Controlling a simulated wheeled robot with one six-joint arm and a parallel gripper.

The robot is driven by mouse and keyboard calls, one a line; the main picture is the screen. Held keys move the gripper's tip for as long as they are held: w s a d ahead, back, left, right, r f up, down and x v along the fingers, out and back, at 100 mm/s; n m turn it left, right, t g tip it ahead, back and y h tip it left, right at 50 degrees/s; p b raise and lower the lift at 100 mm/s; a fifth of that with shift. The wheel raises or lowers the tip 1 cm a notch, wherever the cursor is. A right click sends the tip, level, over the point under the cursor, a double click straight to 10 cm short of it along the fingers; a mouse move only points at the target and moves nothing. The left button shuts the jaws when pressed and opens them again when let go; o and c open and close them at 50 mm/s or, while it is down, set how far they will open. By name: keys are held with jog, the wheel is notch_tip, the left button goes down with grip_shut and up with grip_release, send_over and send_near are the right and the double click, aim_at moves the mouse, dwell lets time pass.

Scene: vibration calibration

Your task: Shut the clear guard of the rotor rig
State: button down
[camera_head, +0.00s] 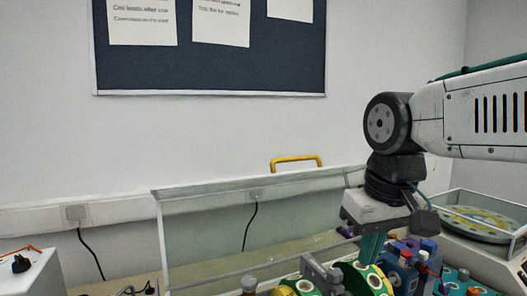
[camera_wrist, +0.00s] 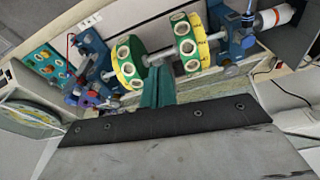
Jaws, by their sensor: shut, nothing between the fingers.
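The clear guard (camera_head: 215,228) of the rotor rig stands raised in the head view, a framed see-through panel with a yellow handle (camera_head: 297,160) above its top edge. The rotor's yellow-green discs (camera_head: 366,281) show at the bottom of the head view. In the wrist view two discs (camera_wrist: 187,42) with white-ringed holes sit on a shaft between blue stands (camera_wrist: 238,40). My gripper (camera_head: 370,248) points down in front of the guard's right part, over the rotor. Its green fingers (camera_wrist: 154,84) are shut and empty. I cannot tell whether they touch anything. The guard is not clear in the wrist view.
A glass-topped box with a round plate (camera_head: 482,224) stands at the right. A white box with a black knob (camera_head: 21,263) is at the left. Behind are a wall, cables and a dark notice board (camera_head: 260,70). The space above the guard's left part is free.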

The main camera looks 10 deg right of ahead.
jog(key=w+a+r+n+t, duration=0.1)
jog(key=w+a+r, duration=0.1)
jog(key=w+r, duration=0.65)
jog(key=w+a+r+t, duration=0.1)
jog(key=w+a+r, duration=0.25)
jog(key=w, duration=1.05)
jog(key=w+a+r+n+t, duration=0.1)
jog(key=w+r, duration=0.6)
jog(key=w, duration=0.4)
jog(key=shift+y, duration=0.4)
jog(key=x, duration=0.9)
jog(key=shift+a+f, duration=0.15)
jog(key=shift+a, duration=0.05)
jog(key=s, duration=0.2)
jog(key=shift+s+d+f, duration=0.1)
jog(key=shift+s+d, duration=0.1)
jog(key=shift+s, duration=0.05)
jog(key=shift+s+d+f, duration=0.2)
jog(key=shift+s, duration=0.5)
jog(key=shift+s+a, duration=0.1)
jog(key=shift+a, duration=0.05)
